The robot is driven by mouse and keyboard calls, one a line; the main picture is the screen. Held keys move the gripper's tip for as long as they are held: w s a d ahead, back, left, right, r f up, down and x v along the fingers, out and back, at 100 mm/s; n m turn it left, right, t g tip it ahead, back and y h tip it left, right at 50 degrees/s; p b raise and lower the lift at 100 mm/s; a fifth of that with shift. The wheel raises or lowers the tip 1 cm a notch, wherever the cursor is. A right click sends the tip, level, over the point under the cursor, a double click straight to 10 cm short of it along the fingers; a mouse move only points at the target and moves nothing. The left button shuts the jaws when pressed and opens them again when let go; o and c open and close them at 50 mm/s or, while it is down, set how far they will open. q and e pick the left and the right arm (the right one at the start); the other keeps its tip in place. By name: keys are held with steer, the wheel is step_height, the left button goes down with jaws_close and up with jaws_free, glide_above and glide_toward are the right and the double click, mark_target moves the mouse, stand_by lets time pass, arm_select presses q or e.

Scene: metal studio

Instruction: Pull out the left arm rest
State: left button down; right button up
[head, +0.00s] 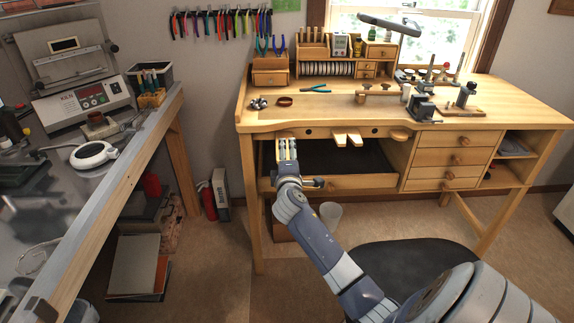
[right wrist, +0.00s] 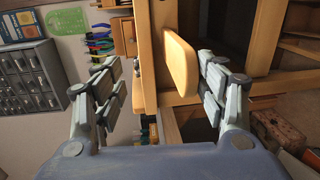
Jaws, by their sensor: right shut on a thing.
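The wooden workbench (head: 330,118) stands at the back, with a rounded right arm rest (head: 399,135) on its front edge. My right gripper (head: 287,152) is at the left part of that front edge, shut on the left arm rest, which it mostly hides in the head view. In the right wrist view the left arm rest (right wrist: 180,62) is a pale wooden block with rounded corners, beside the right-hand finger. The left-hand finger is on its other side, and contact there is hard to see. My left gripper is out of view.
An open drawer (head: 350,182) lies under the bench top, just below and right of my right gripper. A dark stool seat (head: 405,262) is in front. A side table (head: 125,150) stands at the left, with a fire extinguisher (head: 207,200) between it and the bench.

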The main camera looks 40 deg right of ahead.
steer(key=r, duration=0.1)
steer(key=s+a+r, duration=0.1)
steer(key=r, duration=0.1)
steer(key=shift+a+t+p, duration=0.2)
steer(key=shift+t+p, duration=0.1)
steer(key=shift+c, duration=0.3)
steer(key=v, duration=0.2)
steer(key=r+v, duration=0.1)
steer(key=v, duration=0.1)
steer(key=shift+s+a, duration=0.15)
steer(key=shift+c, duration=1.3)
arm_select(q)
steer(key=shift+s+r+p, duration=0.1)
steer(key=shift+r+p, duration=0.5)
steer(key=shift+r, duration=0.5)
arm_select(e)
steer(key=shift+s+a+f, duration=0.25)
steer(key=shift+s+a, duration=0.25)
steer(key=shift+s, duration=0.1)
steer(key=shift+s+a+f, duration=0.3)
steer(key=shift+s+a, duration=0.15)
steer(key=shift+s, duration=0.15)
arm_select(q)
steer(key=shift+a, duration=0.1)
